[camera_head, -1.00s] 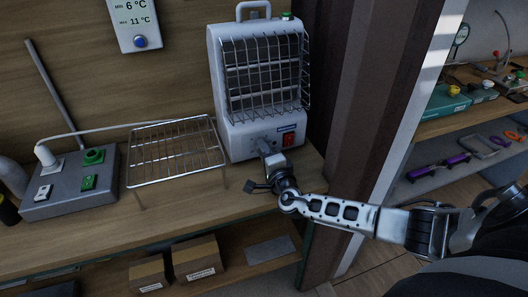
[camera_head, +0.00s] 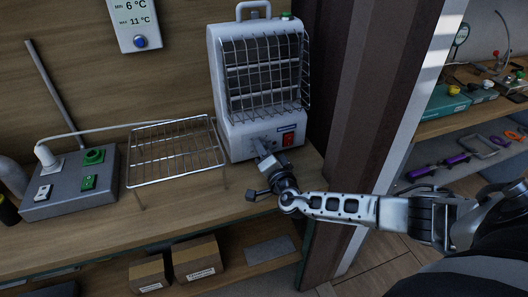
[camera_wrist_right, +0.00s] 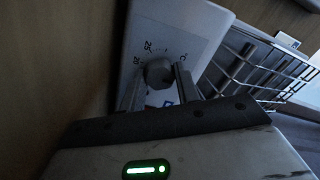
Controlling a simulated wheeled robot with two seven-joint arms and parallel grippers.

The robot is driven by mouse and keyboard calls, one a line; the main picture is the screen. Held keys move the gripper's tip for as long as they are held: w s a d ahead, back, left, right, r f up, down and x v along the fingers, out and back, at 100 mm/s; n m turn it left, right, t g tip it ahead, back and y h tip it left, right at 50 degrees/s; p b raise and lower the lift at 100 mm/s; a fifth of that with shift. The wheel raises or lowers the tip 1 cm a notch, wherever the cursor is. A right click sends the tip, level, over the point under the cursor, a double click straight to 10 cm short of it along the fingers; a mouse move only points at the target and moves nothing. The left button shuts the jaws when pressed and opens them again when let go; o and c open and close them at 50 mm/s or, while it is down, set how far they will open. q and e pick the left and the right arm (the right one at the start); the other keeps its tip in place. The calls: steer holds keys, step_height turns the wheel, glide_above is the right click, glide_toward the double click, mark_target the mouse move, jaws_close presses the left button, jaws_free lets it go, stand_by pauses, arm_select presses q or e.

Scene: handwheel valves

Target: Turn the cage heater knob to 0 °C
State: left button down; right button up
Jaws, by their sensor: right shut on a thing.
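The cage heater (camera_head: 262,85) is a white box with a wire grille, standing at the back right of the wooden bench. Its lower front panel carries a red switch (camera_head: 288,139) and a round grey knob, which shows in the right wrist view (camera_wrist_right: 158,72) with printed numbers around it, 25 among them. My right gripper (camera_head: 262,147) reaches the panel from the front. In the right wrist view its two fingers stand on either side of the knob, shut on it. The knob's pointer cannot be read. My left gripper is not in view.
A wire rack (camera_head: 176,152) stands left of the heater. A grey control box (camera_head: 72,185) with green buttons sits further left. A display (camera_head: 136,22) hangs on the wall. Cardboard boxes (camera_head: 195,258) lie on the lower shelf. A dark post stands right of the heater.

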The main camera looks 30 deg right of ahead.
steer(key=o, duration=1)
steer(key=shift+s, duration=0.1)
steer(key=v, duration=1.5)
steer(key=shift+s, duration=0.4)
